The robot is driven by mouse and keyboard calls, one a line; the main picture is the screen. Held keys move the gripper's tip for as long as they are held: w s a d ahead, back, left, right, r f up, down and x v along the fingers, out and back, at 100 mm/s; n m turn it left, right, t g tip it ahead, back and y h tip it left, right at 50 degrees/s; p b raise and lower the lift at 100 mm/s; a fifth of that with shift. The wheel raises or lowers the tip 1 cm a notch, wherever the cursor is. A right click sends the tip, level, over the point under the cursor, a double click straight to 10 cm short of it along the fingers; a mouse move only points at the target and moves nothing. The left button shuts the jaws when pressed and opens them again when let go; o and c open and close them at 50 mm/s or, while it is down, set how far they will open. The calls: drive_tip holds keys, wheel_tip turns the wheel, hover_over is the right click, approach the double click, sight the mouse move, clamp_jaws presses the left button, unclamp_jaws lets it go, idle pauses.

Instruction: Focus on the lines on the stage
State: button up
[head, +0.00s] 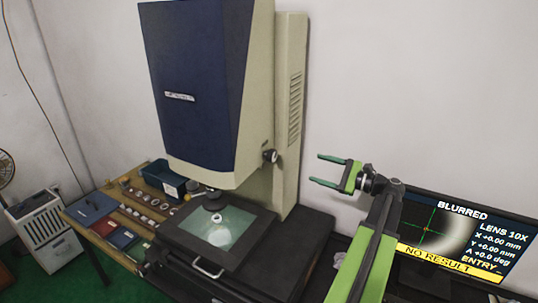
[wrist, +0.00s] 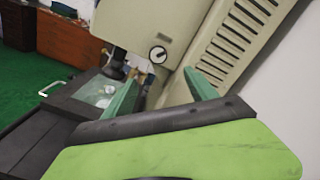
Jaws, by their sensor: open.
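The measuring machine (head: 205,85) has a blue and cream head above a dark stage (head: 170,232) with a lit glass plate (head: 232,238). A small pale ring (head: 217,218) lies on the glass under the dark lens (head: 213,200). A knob (head: 270,156) sits on the machine's side, and it also shows in the wrist view (wrist: 158,54). The monitor (head: 455,238) reads BLURRED, LENS 10X and NO RESULT, with a hazy grey shape behind a crosshair. My gripper (head: 317,169) is open and empty, right of the machine and apart from the knob. Its green fingers (wrist: 165,95) point toward the machine in the wrist view.
A wooden bench (head: 130,248) at left holds several rings, a blue bin (head: 160,174) and coloured books. A silver handle (head: 207,268) is at the stage's front. A white cabinet (head: 45,232) stands far left. Free air lies between my gripper and the column.

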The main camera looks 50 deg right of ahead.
sight(274, 156)
drive_tip(key=x, duration=1.8)
drive_tip(key=shift+a, duration=0.25)
drive_tip(key=c, duration=1.4)
drive_tip(key=shift+n, duration=0.4)
drive_tip(key=n, duration=0.3)
drive_tip(key=shift+n, duration=1.9)
drive_tip(key=o, duration=1.4)
